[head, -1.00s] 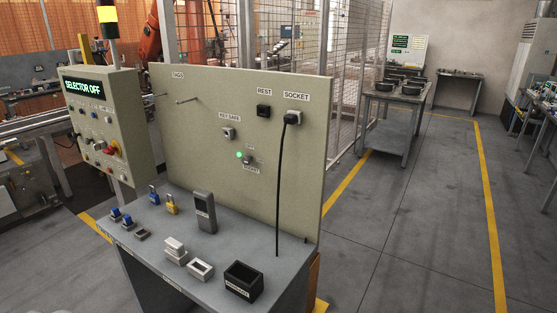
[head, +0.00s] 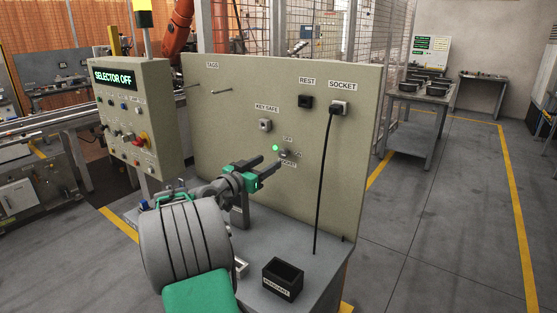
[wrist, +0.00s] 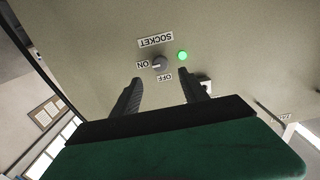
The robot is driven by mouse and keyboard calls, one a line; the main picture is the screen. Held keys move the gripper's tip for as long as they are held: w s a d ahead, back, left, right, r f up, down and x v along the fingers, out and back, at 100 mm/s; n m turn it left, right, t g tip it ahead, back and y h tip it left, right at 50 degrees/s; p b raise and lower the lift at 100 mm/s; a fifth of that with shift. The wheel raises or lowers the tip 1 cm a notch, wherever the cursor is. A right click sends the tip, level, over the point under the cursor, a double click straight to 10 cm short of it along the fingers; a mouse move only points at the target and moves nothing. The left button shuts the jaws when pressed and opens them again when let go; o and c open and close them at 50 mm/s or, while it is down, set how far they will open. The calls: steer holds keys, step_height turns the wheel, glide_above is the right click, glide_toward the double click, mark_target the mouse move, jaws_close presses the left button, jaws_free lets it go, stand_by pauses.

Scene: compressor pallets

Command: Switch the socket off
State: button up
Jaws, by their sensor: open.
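The socket switch is a small grey rotary knob (head: 285,153) on the beige panel, between OFF and SOCKET labels. In the wrist view the knob (wrist: 160,62) has ON beside it and OFF close by; its pale mark appears to point toward ON. A green lamp (head: 275,148) next to it is lit. My gripper (head: 272,163) is open and empty, in front of the panel near the knob. In the wrist view its fingertips (wrist: 159,76) lie to either side below the knob, apart from it. The socket (head: 340,108) has a plug with a black cable in it.
The beige panel (head: 225,105) stands behind a grey bench. A black box (head: 283,279) is on the bench; my arm hides much of the bench top. KEY SAFE (head: 265,125) and the REST holder (head: 305,102) are near the knob. The cable (head: 321,190) hangs to the right.

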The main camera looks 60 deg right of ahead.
mark_target(282, 154)
steer(key=d, duration=0.2)
steer(key=d+p, duration=0.1)
steer(key=d, duration=0.1)
steer(key=s+d+p, duration=0.1)
steer(key=d, duration=0.2)
steer(key=shift+d, duration=0.1)
steer(key=shift+c, duration=0.4)
jaws_close()
